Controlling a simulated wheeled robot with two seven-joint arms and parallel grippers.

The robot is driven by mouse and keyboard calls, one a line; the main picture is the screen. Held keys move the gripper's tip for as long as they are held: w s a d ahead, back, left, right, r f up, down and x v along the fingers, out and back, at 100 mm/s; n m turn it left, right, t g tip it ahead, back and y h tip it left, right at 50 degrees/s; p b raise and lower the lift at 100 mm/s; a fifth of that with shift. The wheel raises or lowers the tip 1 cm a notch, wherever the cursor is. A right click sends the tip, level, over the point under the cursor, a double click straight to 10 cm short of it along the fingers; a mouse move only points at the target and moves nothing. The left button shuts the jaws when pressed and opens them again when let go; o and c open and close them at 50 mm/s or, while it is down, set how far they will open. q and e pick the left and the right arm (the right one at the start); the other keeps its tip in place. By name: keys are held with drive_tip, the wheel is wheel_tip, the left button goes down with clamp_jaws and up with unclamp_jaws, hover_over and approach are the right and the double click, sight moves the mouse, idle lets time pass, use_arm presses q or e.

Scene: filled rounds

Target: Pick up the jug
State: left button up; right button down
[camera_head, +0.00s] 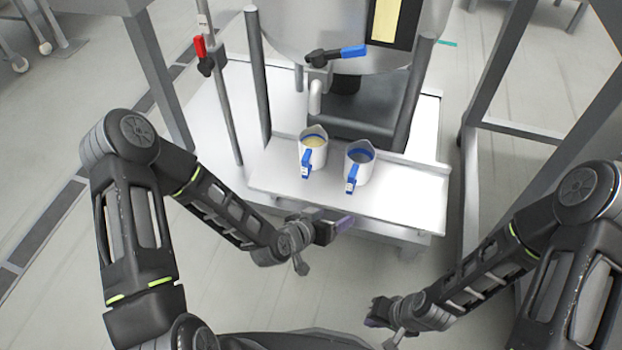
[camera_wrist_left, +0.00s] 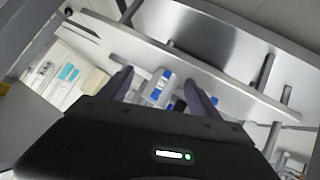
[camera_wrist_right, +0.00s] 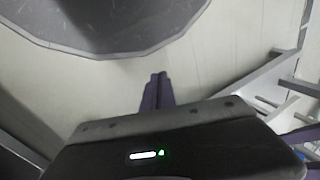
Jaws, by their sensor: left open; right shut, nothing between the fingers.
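Two pale jugs with blue handles stand upright on the white shelf below the tank. The left jug (camera_head: 314,148) holds something yellowish; the right jug (camera_head: 359,164) looks blue-grey inside. My left gripper (camera_head: 343,224) is open and empty, in front of the shelf's front edge, apart from both jugs. In the left wrist view a blue-and-white jug (camera_wrist_left: 159,88) shows beyond the gap between the open fingers (camera_wrist_left: 160,92), and the other is partly hidden by the right finger. My right gripper (camera_head: 376,312) is shut and empty, low at the front; its closed fingers show in the right wrist view (camera_wrist_right: 157,92).
The shelf (camera_head: 405,200) has free room right of the jugs. A large metal tank (camera_head: 290,30) with a blue-handled valve (camera_head: 340,53) and a spout (camera_head: 315,97) is behind them. Grey posts flank the tank; a thin pole with a red valve handle (camera_head: 200,47) stands left.

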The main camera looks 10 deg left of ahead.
sight(305, 163)
use_arm(q)
drive_tip(key=w+a+t+y+b, duration=0.1)
drive_tip(key=w+a+t+b, duration=0.1)
drive_tip(key=w+a+b, duration=0.1)
drive_tip(key=w+a+t+y+b, duration=0.1)
drive_tip(key=w+a+t+b, duration=0.2)
drive_tip(key=w+a+b, duration=0.1)
drive_tip(key=w+a+t+y+b, duration=0.2)
drive_tip(key=w+a+t+b, duration=0.1)
drive_tip(key=w+a+b, duration=0.1)
drive_tip(key=shift+w+f+b, duration=0.3)
drive_tip(key=shift+f+b, duration=0.05)
drive_tip(key=shift+b, duration=0.5)
drive_tip(key=shift+a+r, duration=0.1)
drive_tip(key=shift+r, duration=0.2)
use_arm(e)
wheel_tip(305, 163, down, 16)
drive_tip(key=w, duration=0.1)
drive_tip(key=shift+d, duration=0.4)
drive_tip(key=shift+f, duration=0.1)
use_arm(q)
drive_tip(key=shift+w, duration=1.3)
use_arm(e)
drive_tip(key=shift+w+f, duration=0.1)
drive_tip(key=shift+f, duration=0.25)
